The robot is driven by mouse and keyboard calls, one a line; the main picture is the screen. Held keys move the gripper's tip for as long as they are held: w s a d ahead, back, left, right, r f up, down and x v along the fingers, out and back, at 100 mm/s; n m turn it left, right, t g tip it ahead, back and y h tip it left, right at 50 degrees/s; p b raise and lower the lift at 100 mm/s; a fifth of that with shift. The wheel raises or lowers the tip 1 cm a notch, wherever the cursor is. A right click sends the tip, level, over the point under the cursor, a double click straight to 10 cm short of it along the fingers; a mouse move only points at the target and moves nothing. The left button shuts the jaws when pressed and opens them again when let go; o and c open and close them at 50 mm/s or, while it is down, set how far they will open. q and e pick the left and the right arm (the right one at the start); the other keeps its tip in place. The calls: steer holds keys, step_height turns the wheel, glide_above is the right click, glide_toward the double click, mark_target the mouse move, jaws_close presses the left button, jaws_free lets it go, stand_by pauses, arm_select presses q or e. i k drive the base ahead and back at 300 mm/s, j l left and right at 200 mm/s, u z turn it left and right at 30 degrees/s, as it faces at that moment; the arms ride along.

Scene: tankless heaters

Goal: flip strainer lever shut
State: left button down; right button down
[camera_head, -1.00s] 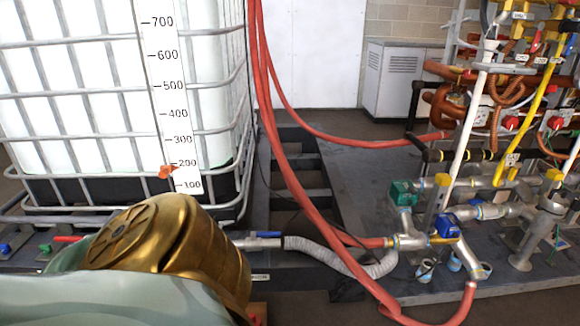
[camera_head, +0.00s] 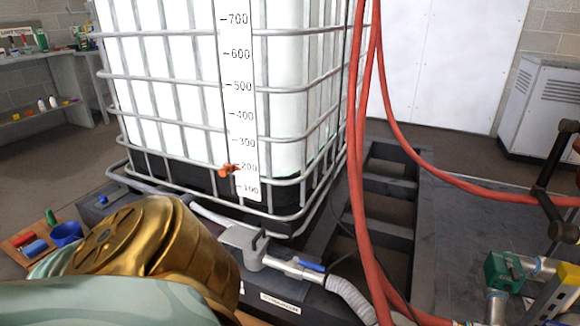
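A blue-handled lever (camera_head: 309,265) sits on a silver valve at the front of the base below the white tank. A grey box-shaped fitting (camera_head: 243,241), possibly the strainer, joins the valve on its left. A small white label (camera_head: 280,303) is below them, its print too small to read surely. A corrugated grey hose (camera_head: 352,300) leads off to the right. The gold and pale green part of my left arm fills the lower left, left of the fitting and hiding part of the base. Neither gripper shows.
The white caged tank (camera_head: 165,95) stands behind the valve. Red hoses (camera_head: 367,190) hang right of it and run across the floor. A tray with a blue cup (camera_head: 66,233) is at the left. A green valve (camera_head: 503,270) is lower right. Shelves (camera_head: 45,95) stand far left.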

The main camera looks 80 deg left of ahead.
mark_target(312, 266)
steer(key=i+u, duration=0.15)
steer(key=u, duration=0.3)
steer(key=i+u, duration=0.2)
steer(key=u, duration=0.3)
steer(key=i+u, duration=0.15)
steer(key=u, duration=0.3)
steer(key=i+l+u, duration=0.15)
steer(key=u, duration=0.3)
steer(key=i+l+u, duration=0.1)
steer(key=l+u, duration=0.15)
steer(key=u, duration=0.2)
steer(key=i+l+u, duration=0.4)
steer(key=u, duration=0.2)
